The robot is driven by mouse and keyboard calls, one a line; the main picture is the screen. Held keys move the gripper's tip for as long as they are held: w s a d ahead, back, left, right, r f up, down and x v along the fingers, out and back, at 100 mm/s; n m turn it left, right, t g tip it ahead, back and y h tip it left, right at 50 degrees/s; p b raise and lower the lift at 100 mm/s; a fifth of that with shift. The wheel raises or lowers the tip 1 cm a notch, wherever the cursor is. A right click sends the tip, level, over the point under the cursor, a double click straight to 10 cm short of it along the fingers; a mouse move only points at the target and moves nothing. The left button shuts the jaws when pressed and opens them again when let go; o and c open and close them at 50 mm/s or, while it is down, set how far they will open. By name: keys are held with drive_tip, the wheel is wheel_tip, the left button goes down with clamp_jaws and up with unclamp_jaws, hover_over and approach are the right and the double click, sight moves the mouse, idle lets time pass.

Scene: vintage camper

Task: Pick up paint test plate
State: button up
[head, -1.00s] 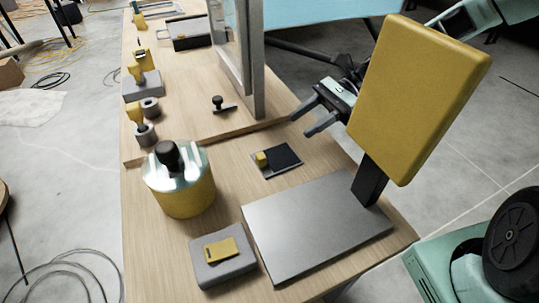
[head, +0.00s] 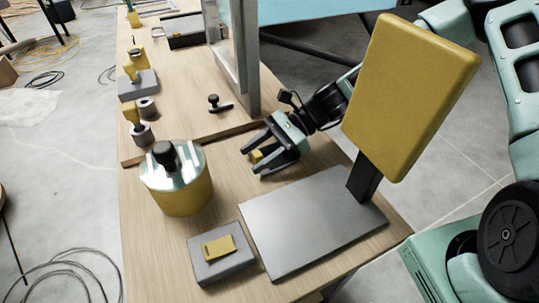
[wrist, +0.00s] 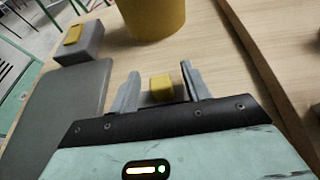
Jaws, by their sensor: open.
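The small dark plate with a yellow block (head: 256,155), which I take to be the paint test plate, lies on the wooden table. My gripper (head: 252,163) is over it, open, with its fingers spread on either side of the yellow block and hiding most of the dark plate. In the wrist view the yellow block (wrist: 161,86) sits between the two fingertips of my gripper (wrist: 160,74), with a gap on each side. I cannot tell whether the fingers touch the table.
A yellow can with a metal lid (head: 180,180) stands left of my gripper. A grey metal base (head: 310,225) with an upright yellow panel (head: 410,95) is to the right. A grey block with a yellow tag (head: 220,258) lies in front. A metal frame (head: 240,60) stands behind.

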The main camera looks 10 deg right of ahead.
clamp_jaws()
